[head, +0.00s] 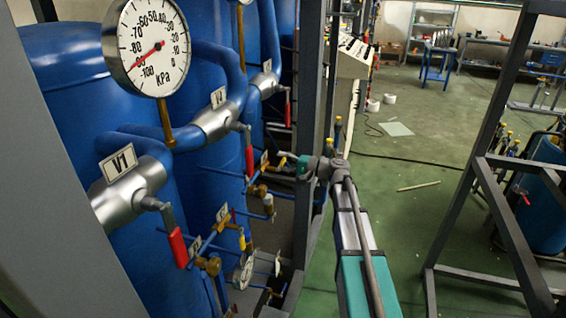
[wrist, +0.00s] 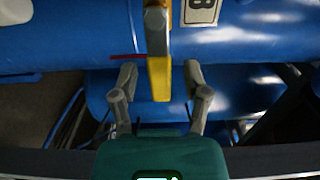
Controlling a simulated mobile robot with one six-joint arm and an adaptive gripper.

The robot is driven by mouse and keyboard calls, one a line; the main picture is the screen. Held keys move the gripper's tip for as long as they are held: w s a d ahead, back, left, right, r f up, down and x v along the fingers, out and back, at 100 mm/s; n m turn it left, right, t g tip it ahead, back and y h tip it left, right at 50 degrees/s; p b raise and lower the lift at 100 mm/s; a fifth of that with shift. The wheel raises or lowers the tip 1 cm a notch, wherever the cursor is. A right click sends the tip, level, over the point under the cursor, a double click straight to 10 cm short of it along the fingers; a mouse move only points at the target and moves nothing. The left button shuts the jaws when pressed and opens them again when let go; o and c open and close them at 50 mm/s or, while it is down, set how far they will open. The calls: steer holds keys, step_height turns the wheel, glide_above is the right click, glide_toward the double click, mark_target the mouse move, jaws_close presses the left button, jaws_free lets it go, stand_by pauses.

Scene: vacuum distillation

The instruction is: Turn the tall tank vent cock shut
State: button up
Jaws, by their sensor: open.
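In the wrist view a cock's yellow lever (wrist: 160,80) points down the picture from a grey fitting on a blue tank. My gripper (wrist: 160,72) is open, with one finger on each side of this lever and a gap visible on both sides. It holds nothing. In the head view my gripper (head: 284,157) reaches left to the small brass cocks by the blue tanks. A small yellow part (head: 265,158) shows at its fingertips, too small to make out clearly. I cannot tell from the head view how far that cock is turned.
Red-handled valves (head: 178,247) stand along the blue tanks (head: 70,90). A dark frame post (head: 308,130) stands close behind my gripper. More low cocks (head: 208,265) sit below. The green floor (head: 410,215) to the right is mostly open.

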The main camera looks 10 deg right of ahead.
jaws_close()
